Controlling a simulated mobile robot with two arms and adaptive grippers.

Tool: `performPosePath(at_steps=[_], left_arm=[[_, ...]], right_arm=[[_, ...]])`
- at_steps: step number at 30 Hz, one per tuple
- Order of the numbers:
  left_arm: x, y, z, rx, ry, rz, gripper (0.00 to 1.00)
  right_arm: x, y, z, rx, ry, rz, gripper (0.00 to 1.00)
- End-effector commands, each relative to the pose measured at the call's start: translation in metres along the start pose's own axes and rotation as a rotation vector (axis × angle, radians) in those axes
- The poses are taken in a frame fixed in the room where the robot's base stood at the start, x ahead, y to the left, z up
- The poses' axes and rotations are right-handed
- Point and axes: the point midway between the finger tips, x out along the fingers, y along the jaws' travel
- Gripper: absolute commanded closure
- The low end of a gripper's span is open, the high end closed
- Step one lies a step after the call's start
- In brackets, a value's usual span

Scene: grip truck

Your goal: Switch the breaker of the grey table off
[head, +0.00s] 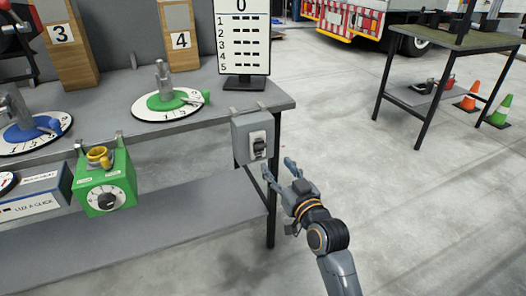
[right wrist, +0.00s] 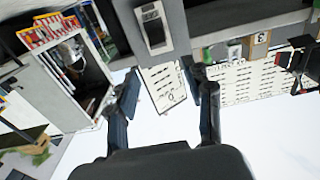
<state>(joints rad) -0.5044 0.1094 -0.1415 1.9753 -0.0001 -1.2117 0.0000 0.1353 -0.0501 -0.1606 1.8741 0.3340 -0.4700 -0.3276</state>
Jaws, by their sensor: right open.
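The breaker is a grey box (head: 243,125) on the front right corner of the grey table (head: 215,88), with a dark switch (head: 259,146) on a pale plate. In the right wrist view the switch (right wrist: 152,24) shows at the top centre, beyond the fingertips; I cannot tell whether it is on or off. My right gripper (head: 277,167) is just below and to the right of the breaker, pointing up toward it, apart from the switch. Its fingers are spread and empty, also in the right wrist view (right wrist: 166,82). My left gripper is not in view.
A green box with a dial (head: 92,178) hangs on the table front, left of the breaker. A numbered board (head: 243,35) and white dials (head: 168,112) stand on top. The table leg (head: 271,205) is beside my right gripper.

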Motion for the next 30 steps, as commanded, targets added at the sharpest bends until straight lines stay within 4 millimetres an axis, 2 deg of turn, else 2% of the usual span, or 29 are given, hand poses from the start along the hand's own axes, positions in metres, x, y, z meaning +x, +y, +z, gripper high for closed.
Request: performPosePath(at_steps=[1, 6, 13, 18, 27, 28, 30], left_arm=[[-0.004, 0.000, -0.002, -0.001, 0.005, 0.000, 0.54], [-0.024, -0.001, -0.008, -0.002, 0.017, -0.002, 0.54], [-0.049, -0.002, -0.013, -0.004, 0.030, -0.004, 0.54], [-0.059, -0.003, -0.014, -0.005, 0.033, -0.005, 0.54], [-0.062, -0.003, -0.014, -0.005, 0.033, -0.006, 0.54], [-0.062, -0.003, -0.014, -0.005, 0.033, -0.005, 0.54], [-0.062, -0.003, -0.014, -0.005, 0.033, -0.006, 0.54]], right_arm=[[0.013, 0.000, 0.001, 0.002, 0.002, 0.001, 0.49], [0.050, 0.000, 0.001, 0.001, 0.001, 0.000, 0.49], [0.088, 0.001, 0.002, 0.001, 0.000, 0.001, 0.49], [0.101, 0.000, 0.002, 0.000, -0.002, 0.001, 0.49], [0.103, 0.001, 0.001, 0.000, -0.002, 0.001, 0.49], [0.103, 0.001, 0.001, 0.000, -0.002, 0.001, 0.51], [0.103, 0.001, 0.001, 0.000, -0.002, 0.001, 0.65]])
